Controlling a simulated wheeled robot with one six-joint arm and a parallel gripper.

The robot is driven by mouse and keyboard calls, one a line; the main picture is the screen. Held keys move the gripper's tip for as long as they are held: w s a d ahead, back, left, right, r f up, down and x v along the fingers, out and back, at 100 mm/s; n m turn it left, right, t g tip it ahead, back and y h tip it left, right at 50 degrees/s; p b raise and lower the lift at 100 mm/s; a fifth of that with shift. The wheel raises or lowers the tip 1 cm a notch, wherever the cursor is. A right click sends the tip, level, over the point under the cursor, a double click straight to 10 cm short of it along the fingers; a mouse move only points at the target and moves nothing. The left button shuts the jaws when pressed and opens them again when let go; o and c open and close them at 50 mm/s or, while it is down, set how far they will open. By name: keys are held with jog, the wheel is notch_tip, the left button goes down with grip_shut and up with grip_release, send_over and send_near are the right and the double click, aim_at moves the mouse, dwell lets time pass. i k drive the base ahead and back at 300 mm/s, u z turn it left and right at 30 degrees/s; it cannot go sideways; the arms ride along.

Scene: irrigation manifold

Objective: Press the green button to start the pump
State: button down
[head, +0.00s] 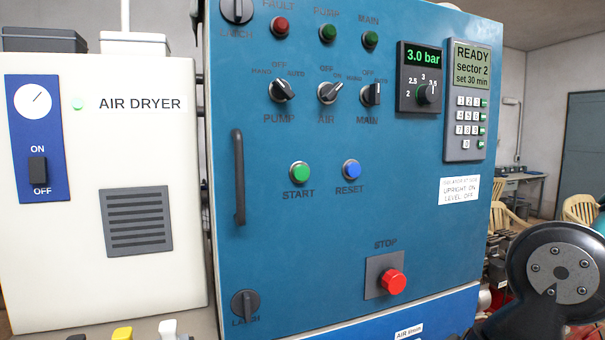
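The green START button (299,172) sits on the front of the blue control cabinet (300,250), left of the middle. Its label START is below it. The blue RESET button (351,169) is just to its right. A dark rounded joint (556,273) of my arm shows at the lower right. My gripper is outside the view, so nothing shows it touching the button.
A red STOP button (393,282) sticks out low on the cabinet. PUMP (283,90), AIR (330,91) and MAIN (371,93) switches sit above START. A door handle (239,178) protrudes at left. The AIR DRYER box (165,160) adjoins the left.

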aim_at(301, 173)
jog(key=u, duration=1.05)
jog(key=k, duration=0.4)
jog(key=z, duration=1.05)
